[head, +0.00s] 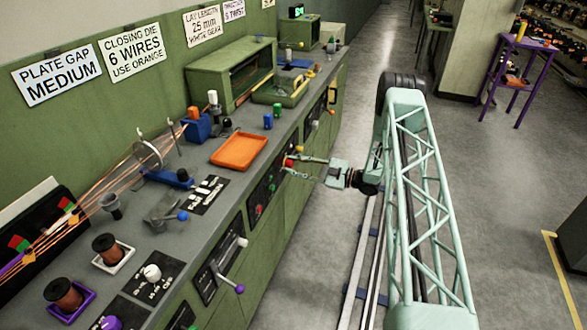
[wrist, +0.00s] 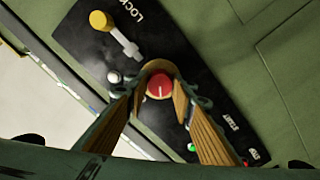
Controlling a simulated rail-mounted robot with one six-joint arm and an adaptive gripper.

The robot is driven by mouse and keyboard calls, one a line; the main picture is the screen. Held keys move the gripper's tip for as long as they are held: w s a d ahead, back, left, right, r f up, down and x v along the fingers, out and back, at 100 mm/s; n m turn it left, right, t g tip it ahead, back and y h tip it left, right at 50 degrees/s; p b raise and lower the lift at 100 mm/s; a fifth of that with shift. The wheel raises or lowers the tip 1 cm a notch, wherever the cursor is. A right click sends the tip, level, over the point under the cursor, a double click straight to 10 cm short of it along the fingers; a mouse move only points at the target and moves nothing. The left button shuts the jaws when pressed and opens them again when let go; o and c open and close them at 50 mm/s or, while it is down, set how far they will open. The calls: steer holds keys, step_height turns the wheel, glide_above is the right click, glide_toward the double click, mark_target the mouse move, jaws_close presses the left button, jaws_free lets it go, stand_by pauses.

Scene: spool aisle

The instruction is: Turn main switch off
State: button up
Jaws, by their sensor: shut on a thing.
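The main switch looks to be the red rotary knob (wrist: 160,87) with a white pointer line and a tan collar, on a black panel. In the wrist view the line runs roughly up and down. In the head view the red knob (head: 289,163) is on the bench's front face. My gripper (head: 300,167) reaches it from the right. In the wrist view my gripper (wrist: 159,95) has one tan-padded finger on each side of the knob and is shut on it. The fingers hide the knob's sides and any labels beside it.
A yellow-ended lever (wrist: 101,20) by the word LOCK and a silver knob (wrist: 114,77) are close to the fingers. A green button (wrist: 191,147) is below. An orange tray (head: 239,151) lies on the bench top.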

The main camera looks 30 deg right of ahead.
steer(key=shift+n+b, duration=1.45)
steer(key=shift+n, duration=2.25)
steer(key=o, duration=0.8)
steer(key=shift+o, duration=0.2)
steer(key=shift+s, duration=0.1)
steer(key=v, duration=1.1)
steer(key=shift+s+d, duration=0.25)
steer(key=shift+d, duration=0.05)
